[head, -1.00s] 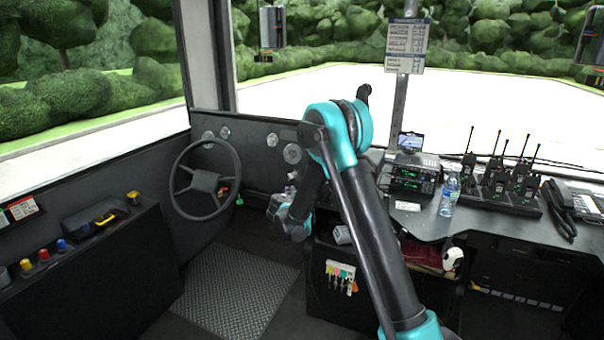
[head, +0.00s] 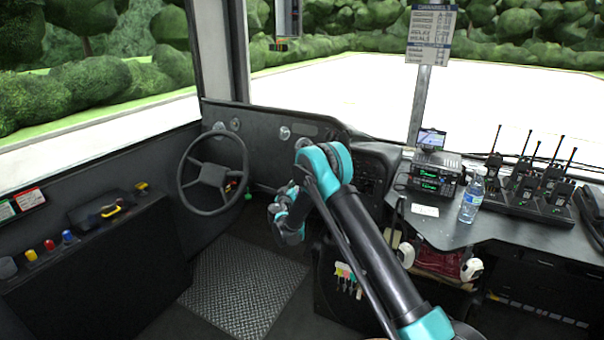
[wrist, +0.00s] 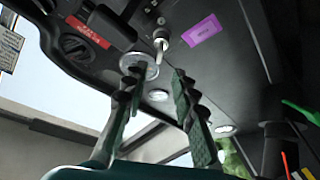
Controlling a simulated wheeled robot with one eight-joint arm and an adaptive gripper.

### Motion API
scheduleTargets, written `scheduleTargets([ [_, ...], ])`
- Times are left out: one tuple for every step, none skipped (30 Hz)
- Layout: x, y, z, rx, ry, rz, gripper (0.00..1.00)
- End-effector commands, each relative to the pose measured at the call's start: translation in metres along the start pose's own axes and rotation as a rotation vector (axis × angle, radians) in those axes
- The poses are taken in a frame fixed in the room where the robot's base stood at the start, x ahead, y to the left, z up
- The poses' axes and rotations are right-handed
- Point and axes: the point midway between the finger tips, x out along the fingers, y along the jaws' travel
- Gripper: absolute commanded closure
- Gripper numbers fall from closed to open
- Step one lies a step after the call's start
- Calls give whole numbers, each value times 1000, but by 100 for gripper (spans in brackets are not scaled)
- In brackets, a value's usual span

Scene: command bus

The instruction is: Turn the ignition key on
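In the wrist view, a small silver key-like piece (wrist: 160,40) stands out from the dark dash panel beside a purple label (wrist: 202,29). It looks like the ignition key, but it is too small to be sure. My gripper (wrist: 155,78) is open, its two ridged fingers apart with nothing held between them. The key-like piece lies beyond the fingertips, roughly in line with the gap, and does not touch them. In the head view, my gripper (head: 284,212) is right of the steering wheel (head: 212,174), low before the dash; its fingers and the key cannot be made out there.
Round silver gauges (head: 285,133) line the dash. A side console with coloured knobs (head: 50,245) stands at the left. The right counter holds a radio unit (head: 437,175), a water bottle (head: 472,196) and several handheld radios (head: 530,180). The patterned floor plate (head: 245,285) is clear.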

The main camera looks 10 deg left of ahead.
Motion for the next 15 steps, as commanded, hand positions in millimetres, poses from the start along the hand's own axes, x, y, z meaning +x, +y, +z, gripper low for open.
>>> scheduleTargets([
  [11,0,0,0,-1,1,73],
  [17,0,0,0,-1,1,73],
  [25,1,1,0,-1,2,73],
  [31,1,1,0,-2,2,73],
  [37,0,1,0,-1,1,73],
  [45,0,0,0,-1,1,73],
  [51,0,0,0,-1,0,73],
  [57,1,1,0,-1,1,73],
  [65,1,1,0,-2,1,73],
  [70,0,1,0,-1,1,73],
  [75,0,1,0,-1,1,73],
  [82,0,0,0,-1,0,73],
  [86,0,0,0,-1,0,73],
  [91,0,0,0,-1,0,73],
  [96,0,0,0,-1,0,73],
])
